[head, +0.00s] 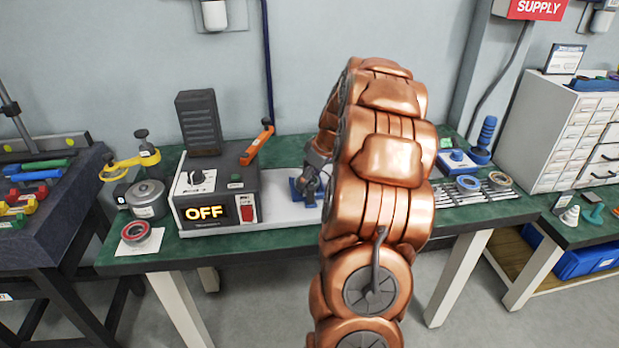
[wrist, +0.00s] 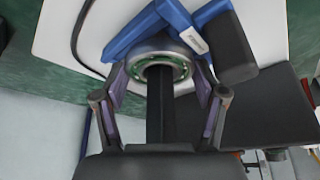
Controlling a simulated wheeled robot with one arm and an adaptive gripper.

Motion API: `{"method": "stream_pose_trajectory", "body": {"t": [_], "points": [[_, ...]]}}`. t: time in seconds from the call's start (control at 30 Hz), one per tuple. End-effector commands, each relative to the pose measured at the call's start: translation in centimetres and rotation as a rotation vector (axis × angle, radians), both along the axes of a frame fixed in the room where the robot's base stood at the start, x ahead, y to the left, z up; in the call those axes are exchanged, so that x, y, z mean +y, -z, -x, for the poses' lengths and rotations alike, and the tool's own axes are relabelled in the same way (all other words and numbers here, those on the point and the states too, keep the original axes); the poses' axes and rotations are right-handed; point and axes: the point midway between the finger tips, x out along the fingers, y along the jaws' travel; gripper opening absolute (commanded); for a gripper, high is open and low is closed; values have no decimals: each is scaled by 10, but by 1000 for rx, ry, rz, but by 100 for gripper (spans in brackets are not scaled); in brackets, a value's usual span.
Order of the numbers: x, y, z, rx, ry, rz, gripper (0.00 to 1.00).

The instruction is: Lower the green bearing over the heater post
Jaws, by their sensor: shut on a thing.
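The green bearing (wrist: 181,71), a metal ring with a green inner band, is between the fingertips of my gripper (wrist: 162,82) in the wrist view. My gripper is shut on it from both sides. A dark upright bar, which looks like the heater post (wrist: 160,108), lines up with the bearing's bore and runs towards my palm. It appears to pass through the ring, but I cannot tell how far down the bearing is. In the head view my gripper (head: 313,180) is partly behind my copper arm, above a blue part (head: 304,192) on the white board. The bearing is hidden there.
In the wrist view a blue body (wrist: 215,27) with a black block (wrist: 229,48) is close beside the bearing. A red ring (head: 136,232) lies at the bench's left.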

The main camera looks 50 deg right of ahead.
Motion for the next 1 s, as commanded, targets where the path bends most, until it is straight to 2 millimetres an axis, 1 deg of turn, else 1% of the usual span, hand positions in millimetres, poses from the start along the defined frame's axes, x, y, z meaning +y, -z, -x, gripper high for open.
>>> {"method": "stream_pose_trajectory", "body": {"t": [0.3,0.63,0.67,0.9,1.0], "points": [[0,5,0,0,0,1,23],[0,5,0,-1,0,1,23],[0,5,0,-1,0,1,74],[0,5,0,0,0,1,99],[0,5,0,0,0,0,100]]}}
